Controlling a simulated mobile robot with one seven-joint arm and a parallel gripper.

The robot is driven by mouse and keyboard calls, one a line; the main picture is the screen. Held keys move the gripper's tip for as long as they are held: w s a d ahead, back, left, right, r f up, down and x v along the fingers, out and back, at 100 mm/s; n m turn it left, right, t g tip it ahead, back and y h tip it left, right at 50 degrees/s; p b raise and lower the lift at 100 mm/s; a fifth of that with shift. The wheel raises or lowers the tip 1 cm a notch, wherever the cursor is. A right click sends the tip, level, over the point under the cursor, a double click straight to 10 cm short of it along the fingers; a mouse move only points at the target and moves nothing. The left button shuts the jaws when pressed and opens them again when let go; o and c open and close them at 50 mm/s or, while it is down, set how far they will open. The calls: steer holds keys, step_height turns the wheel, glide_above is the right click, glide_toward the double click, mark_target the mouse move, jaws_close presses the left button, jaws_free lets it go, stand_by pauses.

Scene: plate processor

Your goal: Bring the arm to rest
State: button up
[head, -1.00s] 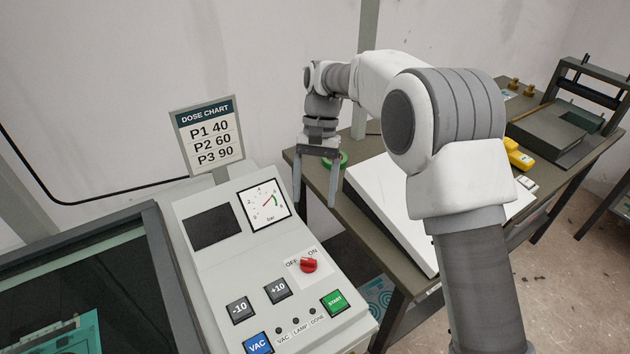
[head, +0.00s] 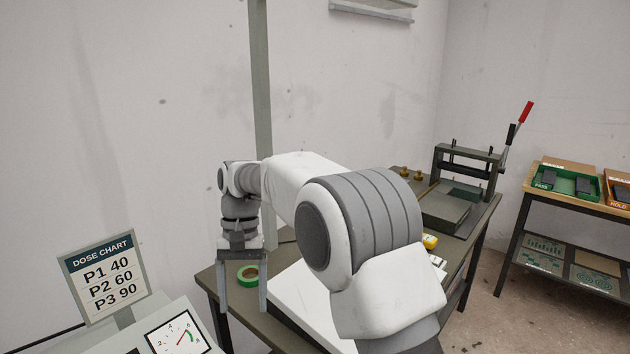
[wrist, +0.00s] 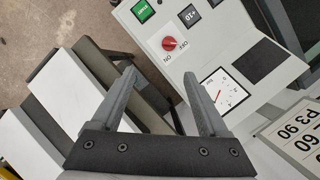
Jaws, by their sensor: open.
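My gripper (head: 242,308) hangs fingers-down at the end of my bent arm, between the dose chart and the dark table, in the head view. Its two grey fingers are apart with nothing between them. In the wrist view, the open fingers (wrist: 158,78) point toward the control panel (wrist: 195,40). The panel's red OFF/ON knob (wrist: 170,43) and green START button (wrist: 143,10) show beyond the fingertips. No contact with anything is visible.
The dose chart (head: 104,278) stands at lower left above the pressure gauge (head: 180,335). A green tape roll (head: 248,275) lies on the dark table (head: 215,285), near a white slab (head: 300,300) partly hidden by my arm. A lever press (head: 468,165) and a tray shelf (head: 570,205) stand at right.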

steer(key=s+d+r+t+y, duration=0.1)
steer(key=s+d+r+t, duration=0.15)
steer(key=d+r, duration=0.45)
steer(key=s+d+r+t, duration=0.2)
steer(key=s+d+r, duration=0.15)
steer(key=d, duration=0.65)
steer(key=s+d+f+m+t, duration=0.1)
steer(key=s+d+t, duration=0.3)
steer(key=s+d, duration=0.8)
steer(key=shift+s+d+f+t+h, duration=0.2)
steer(key=shift+s+d+t+h, duration=0.2)
steer(key=shift+s, duration=0.65)
